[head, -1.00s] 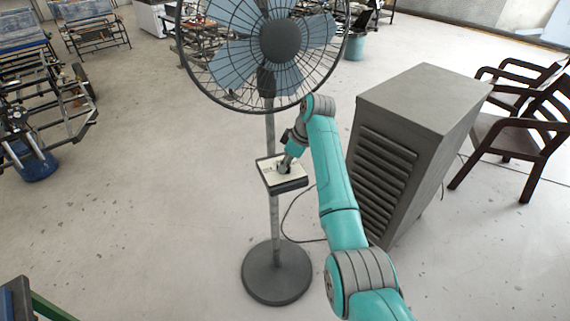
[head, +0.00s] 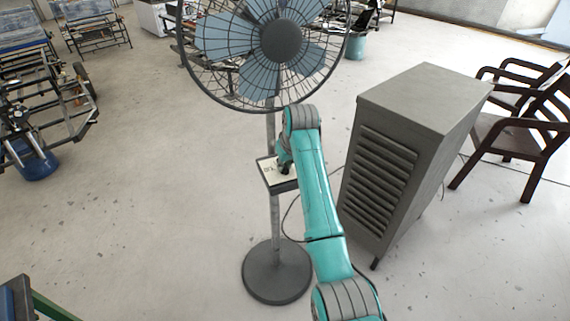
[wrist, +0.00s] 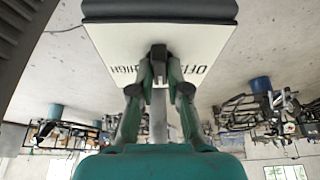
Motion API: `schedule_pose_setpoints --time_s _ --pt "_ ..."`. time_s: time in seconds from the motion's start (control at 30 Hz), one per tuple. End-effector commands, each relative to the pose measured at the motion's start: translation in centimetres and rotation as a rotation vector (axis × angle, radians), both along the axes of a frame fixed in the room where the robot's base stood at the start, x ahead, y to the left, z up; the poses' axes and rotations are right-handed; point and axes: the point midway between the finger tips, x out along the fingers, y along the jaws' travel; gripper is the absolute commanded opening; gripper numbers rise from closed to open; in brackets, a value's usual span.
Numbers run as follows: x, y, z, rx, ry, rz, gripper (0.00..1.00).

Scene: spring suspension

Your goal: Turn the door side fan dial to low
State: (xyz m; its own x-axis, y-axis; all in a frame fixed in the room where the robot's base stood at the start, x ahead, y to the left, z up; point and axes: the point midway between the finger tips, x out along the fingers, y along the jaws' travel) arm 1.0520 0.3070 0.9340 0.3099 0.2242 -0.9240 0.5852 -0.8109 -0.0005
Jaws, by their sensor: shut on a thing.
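The fan (head: 281,42) stands on a pole with a round base (head: 277,272). Its control box (head: 270,172) is mounted partway up the pole, with a pale top panel. In the wrist view, the panel (wrist: 112,45) carries the words HIGH and OFF, seen upside down. My gripper (wrist: 159,75) is shut on the dark dial (wrist: 158,52) at the middle of the panel. The dial's pointer direction is hard to tell, and other labels are hidden or out of sight. In the head view my arm covers the right part of the box.
A grey louvred cabinet (head: 405,150) stands just right of my arm. Dark wooden chairs (head: 510,135) are further right. Metal frames (head: 45,120) stand at left. A cable runs on the floor behind the pole. The floor left of the fan is clear.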

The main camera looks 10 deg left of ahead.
Motion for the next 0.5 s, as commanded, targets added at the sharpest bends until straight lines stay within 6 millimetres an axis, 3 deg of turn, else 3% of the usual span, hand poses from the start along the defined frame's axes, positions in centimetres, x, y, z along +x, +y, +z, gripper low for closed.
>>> schedule_pose_setpoints --time_s 0.5 --pt "0.02 0.0 0.05 0.0 -0.002 -0.068 0.0"
